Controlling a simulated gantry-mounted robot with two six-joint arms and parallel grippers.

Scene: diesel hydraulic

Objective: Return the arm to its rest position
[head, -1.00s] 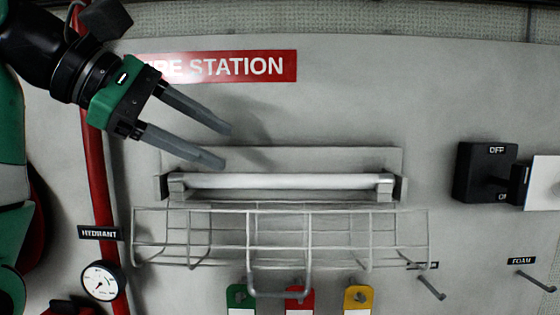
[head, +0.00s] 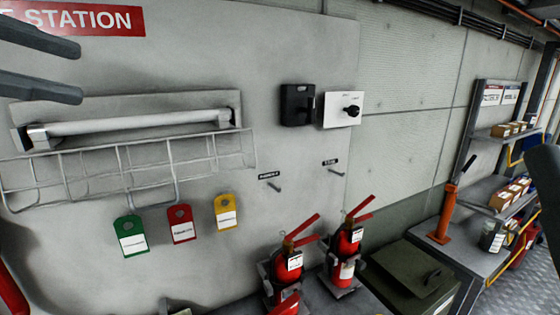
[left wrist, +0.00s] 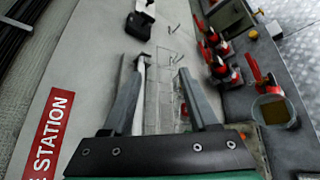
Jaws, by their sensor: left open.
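My left gripper (head: 79,71) reaches in from the left edge in the head view, with only its two grey fingers showing. The fingers are apart with nothing between them, in front of the panel above the left end of the grey bar (head: 140,122). In the left wrist view the open jaws (left wrist: 160,66) point along the panel, with the wire basket (left wrist: 160,105) seen between and beyond them. A dark grey shape at the right edge of the head view may be part of my right arm; its jaws cannot be made out.
Below the bar hang a wire basket (head: 85,172) and green (head: 130,236), red (head: 181,224) and yellow (head: 226,212) tags. A black switch box (head: 298,105) and two hooks are to the right. Red extinguishers (head: 346,243) stand below, and a shelf unit (head: 470,130) is at right.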

